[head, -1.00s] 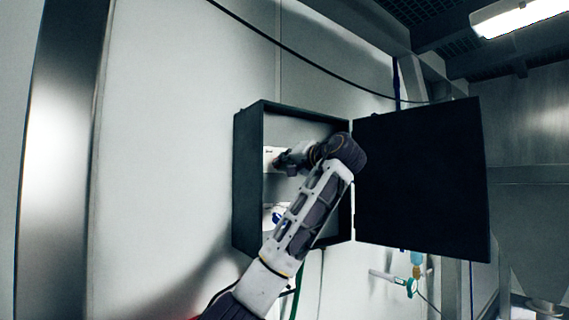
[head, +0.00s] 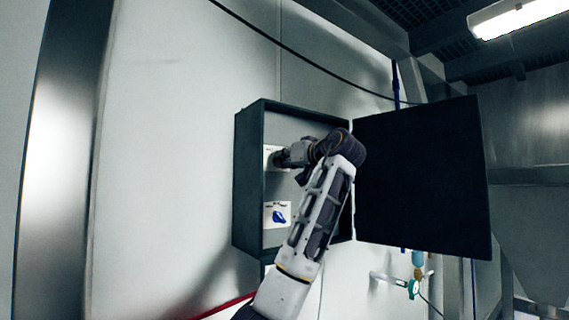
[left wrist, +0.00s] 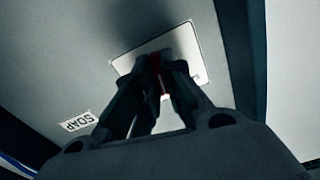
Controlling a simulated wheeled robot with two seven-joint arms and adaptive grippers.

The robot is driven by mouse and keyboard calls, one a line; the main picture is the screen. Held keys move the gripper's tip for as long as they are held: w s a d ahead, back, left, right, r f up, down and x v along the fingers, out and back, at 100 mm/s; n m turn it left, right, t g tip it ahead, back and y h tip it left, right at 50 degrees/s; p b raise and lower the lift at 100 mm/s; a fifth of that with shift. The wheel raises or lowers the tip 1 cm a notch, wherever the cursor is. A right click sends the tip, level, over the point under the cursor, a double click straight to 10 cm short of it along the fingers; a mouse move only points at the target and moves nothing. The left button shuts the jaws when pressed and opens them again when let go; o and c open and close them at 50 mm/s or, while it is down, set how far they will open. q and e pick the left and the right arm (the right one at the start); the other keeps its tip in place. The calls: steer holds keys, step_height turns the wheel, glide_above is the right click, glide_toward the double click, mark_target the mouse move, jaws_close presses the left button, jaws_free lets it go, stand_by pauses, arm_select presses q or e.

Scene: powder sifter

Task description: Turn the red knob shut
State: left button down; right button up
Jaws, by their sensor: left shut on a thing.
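The red knob (left wrist: 156,66) shows as a small red strip between my left gripper's fingers in the left wrist view, in front of a white plate (left wrist: 183,57). My left gripper (left wrist: 157,72) is shut on it, and the fingers hide most of it. In the head view my left gripper (head: 277,160) reaches into the open dark box (head: 251,180) at the upper white plate (head: 267,152). The knob itself is hidden there. My right gripper is not in view.
A blue knob (head: 280,216) sits on a lower white plate inside the box. The box's dark door (head: 420,180) stands open to the right. A label reading SOAP (left wrist: 77,121) is inside the box. A valve with green parts (head: 412,287) is on the wall at lower right.

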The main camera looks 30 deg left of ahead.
arm_select(q)
steer(key=shift+f+n, duration=0.1)
steer(key=shift+n, duration=5.3)
steer(key=c, duration=1.5)
jaws_free()
steer(key=shift+s, duration=0.1)
steer(key=v, duration=1.2)
